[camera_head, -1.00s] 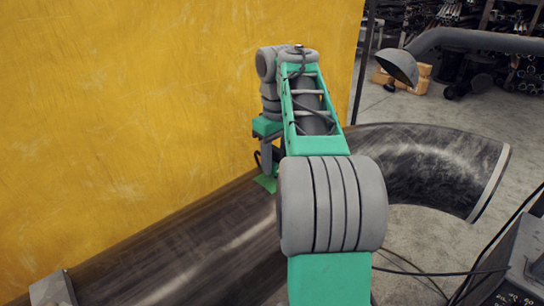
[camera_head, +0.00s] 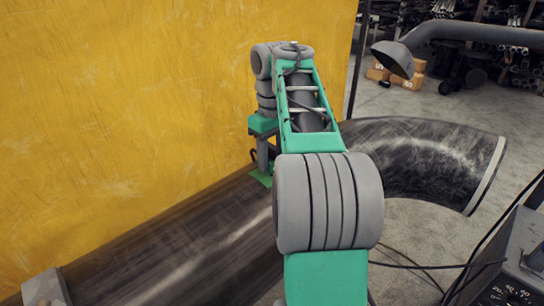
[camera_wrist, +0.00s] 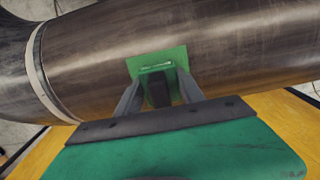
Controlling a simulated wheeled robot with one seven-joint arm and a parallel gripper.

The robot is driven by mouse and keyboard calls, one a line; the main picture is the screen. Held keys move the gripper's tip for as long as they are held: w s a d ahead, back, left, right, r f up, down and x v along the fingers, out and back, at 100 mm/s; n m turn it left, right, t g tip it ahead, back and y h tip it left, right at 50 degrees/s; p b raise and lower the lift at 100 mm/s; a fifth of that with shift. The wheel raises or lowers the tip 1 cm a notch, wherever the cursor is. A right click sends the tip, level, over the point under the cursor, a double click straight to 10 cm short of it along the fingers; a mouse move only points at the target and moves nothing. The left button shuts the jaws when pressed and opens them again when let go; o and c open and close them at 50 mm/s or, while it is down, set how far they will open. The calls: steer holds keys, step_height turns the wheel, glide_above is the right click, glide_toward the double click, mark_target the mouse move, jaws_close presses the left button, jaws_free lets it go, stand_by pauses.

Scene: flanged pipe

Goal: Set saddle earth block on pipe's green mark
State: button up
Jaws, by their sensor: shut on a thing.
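The large dark steel pipe (camera_head: 190,235) runs along the yellow sheet, and it also crosses the wrist view (camera_wrist: 230,45). Its green mark (camera_wrist: 175,57) is a square patch on the pipe's upper side; a sliver of it shows in the head view (camera_head: 261,179). My gripper (camera_wrist: 158,88) points down at the mark, its two fingers on either side of a small dark block (camera_wrist: 158,94), which I take as the saddle earth block. The gripper is shut on it. The block is over the mark; whether it touches the pipe I cannot tell. My arm partly hides this spot in the head view.
A yellow sheet (camera_head: 120,100) stands close behind the pipe. The pipe bends to an open elbow end (camera_head: 485,175) at right. A dial-faced machine (camera_head: 510,270) with cables is at lower right. A grey lamp-like hood (camera_head: 393,58) hangs at upper right. A grey block (camera_head: 46,289) sits at lower left.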

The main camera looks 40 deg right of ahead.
mark_target(273, 146)
steer(key=shift+f+b, duration=0.5)
steer(key=shift+b, duration=0.05)
steer(key=o, duration=1.4)
steer(key=shift+o, duration=0.2)
steer(key=shift+f, duration=0.15)
step_height(273, 146, up, 6)
steer(key=p, duration=0.4)
steer(key=shift+f, duration=0.15)
steer(key=shift+r+b, duration=0.3)
steer(key=shift+r, duration=0.3)
step_height(273, 146, up, 10)
